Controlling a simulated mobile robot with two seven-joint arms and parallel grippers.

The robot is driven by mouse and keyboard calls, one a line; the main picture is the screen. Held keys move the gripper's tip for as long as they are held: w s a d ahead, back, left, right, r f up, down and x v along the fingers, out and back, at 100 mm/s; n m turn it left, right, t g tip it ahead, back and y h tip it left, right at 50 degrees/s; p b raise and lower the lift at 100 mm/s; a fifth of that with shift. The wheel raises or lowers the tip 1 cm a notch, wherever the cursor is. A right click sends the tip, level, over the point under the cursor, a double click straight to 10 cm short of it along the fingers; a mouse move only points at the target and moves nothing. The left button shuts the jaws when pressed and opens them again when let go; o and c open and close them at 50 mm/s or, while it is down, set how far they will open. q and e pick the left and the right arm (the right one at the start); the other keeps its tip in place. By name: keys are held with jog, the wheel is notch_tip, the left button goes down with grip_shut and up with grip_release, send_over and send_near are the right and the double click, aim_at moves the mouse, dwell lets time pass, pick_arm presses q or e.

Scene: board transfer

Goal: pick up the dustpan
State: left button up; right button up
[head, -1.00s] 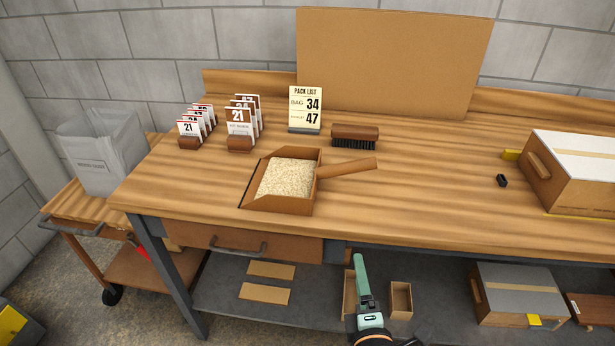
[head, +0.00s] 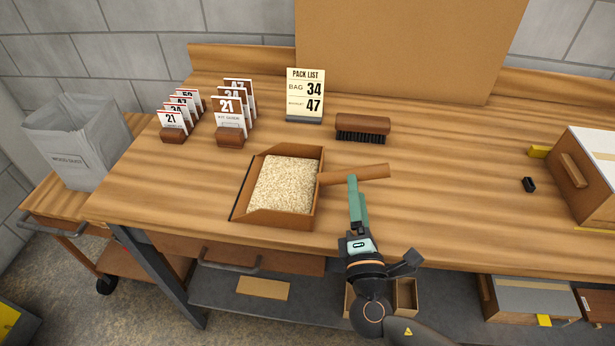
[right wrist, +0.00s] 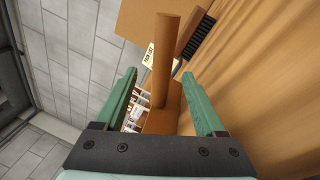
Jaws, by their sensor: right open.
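The brown dustpan (head: 318,192) sits on the workbench with a heap of pale shavings (head: 283,184) in its pan. Its round wooden handle (head: 365,174) points right. My right gripper (head: 355,188) is just in front of the handle, near its middle in the head view. In the right wrist view the open fingers (right wrist: 162,100) stand on both sides of the handle (right wrist: 164,62), with clear gaps. I cannot tell how far the fingertips are from it. My left gripper is not in view.
A brush (head: 362,127) lies behind the handle. A pack list sign (head: 305,95) and numbered card holders (head: 230,139) stand at the back left. A box (head: 592,177) is at the right. The bench between handle and box is mostly clear.

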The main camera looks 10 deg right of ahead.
jog(key=w, duration=0.3)
jog(key=shift+w+d+r, duration=0.15)
jog(key=shift+d+r, duration=0.1)
jog(key=shift+w+d+r+p, duration=0.15)
jog(key=shift+w+p, duration=0.1)
jog(key=shift+w, duration=0.65)
jog(key=shift+w+d+p, duration=0.2)
jog(key=shift+w+p, duration=0.05)
jog(key=shift+w, duration=0.6)
jog(key=shift+w+d+r+p, duration=0.15)
jog(key=shift+w+p, duration=0.1)
jog(key=shift+w, duration=0.65)
jog(key=shift+c, duration=0.4)
grip_shut()
